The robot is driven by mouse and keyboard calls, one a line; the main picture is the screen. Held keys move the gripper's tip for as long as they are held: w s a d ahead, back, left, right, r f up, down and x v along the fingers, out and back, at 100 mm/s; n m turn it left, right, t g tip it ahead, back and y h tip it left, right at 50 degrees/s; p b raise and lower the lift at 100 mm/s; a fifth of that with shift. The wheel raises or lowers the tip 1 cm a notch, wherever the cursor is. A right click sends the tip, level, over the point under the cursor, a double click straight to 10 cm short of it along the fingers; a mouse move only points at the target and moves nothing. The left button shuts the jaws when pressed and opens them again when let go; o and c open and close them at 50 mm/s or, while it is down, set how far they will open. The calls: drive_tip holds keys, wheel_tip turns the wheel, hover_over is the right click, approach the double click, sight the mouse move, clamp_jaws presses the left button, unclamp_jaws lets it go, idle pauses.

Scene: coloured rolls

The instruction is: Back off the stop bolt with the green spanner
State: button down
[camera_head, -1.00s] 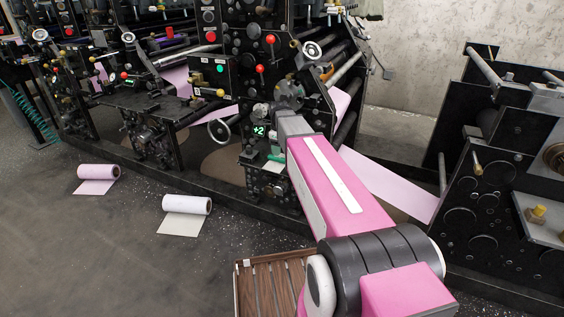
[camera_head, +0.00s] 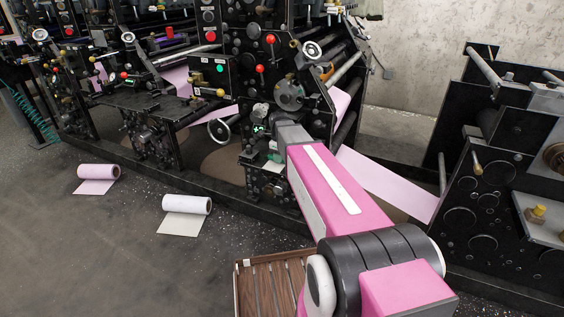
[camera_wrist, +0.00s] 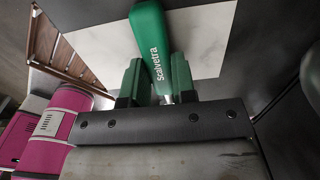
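The green spanner (camera_wrist: 150,30), with white lettering on its handle, shows in the wrist view. My gripper (camera_wrist: 156,64) has its green fingers on either side of the handle and is shut on it.
The black press (camera_head: 250,60), with knobs, levers and rollers, stands close around my wrist. A brown slatted wooden pallet (camera_head: 262,275) lies by my arm. A pink roll (camera_head: 97,171) and a white roll (camera_head: 187,205) lie on the floor at left.

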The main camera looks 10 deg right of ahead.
idle(0.5)
drive_tip(key=shift+r, duration=3)
